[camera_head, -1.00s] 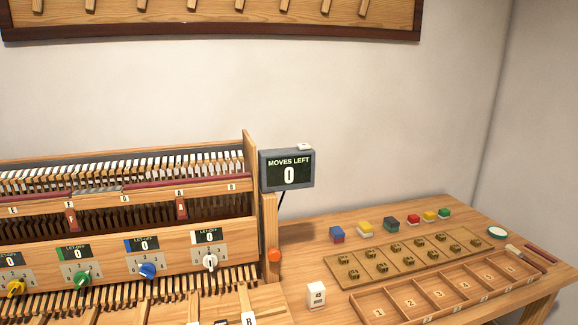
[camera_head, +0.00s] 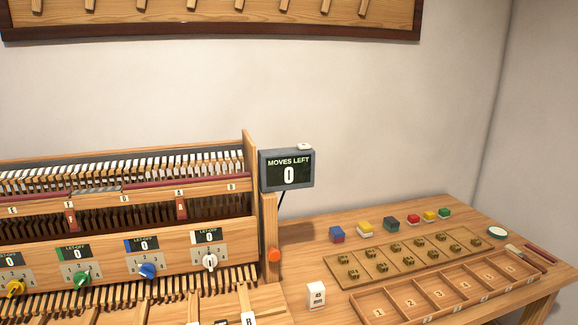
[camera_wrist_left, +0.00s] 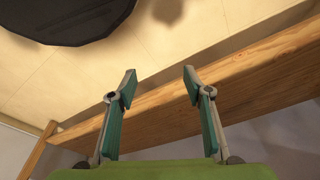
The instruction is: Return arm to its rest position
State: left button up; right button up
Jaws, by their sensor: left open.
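My left gripper (camera_wrist_left: 158,85) shows only in the left wrist view. Its two fingers stand apart with nothing between them. Behind the fingers runs a wooden beam or table edge (camera_wrist_left: 255,85), with a pale tiled surface (camera_wrist_left: 70,85) past it. I cannot tell whether the fingers touch the wood. Neither arm shows in the head view, and my right gripper is in no view.
The piano action (camera_head: 110,220) with coloured knobs stands at the left. A screen (camera_head: 287,170) reads "MOVES LEFT 0". The wooden table (camera_head: 300,245) holds coloured blocks, a board of brass pieces (camera_head: 385,282) and a numbered tray (camera_head: 372,316). A dark round object (camera_wrist_left: 70,18) shows in the wrist view.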

pick_arm(q)
jog(key=s+a+f+g, duration=0.1)
jog(key=s+a+f, duration=0.2)
jog(key=s+f, duration=1.2)
jog(key=shift+s, duration=0.75)
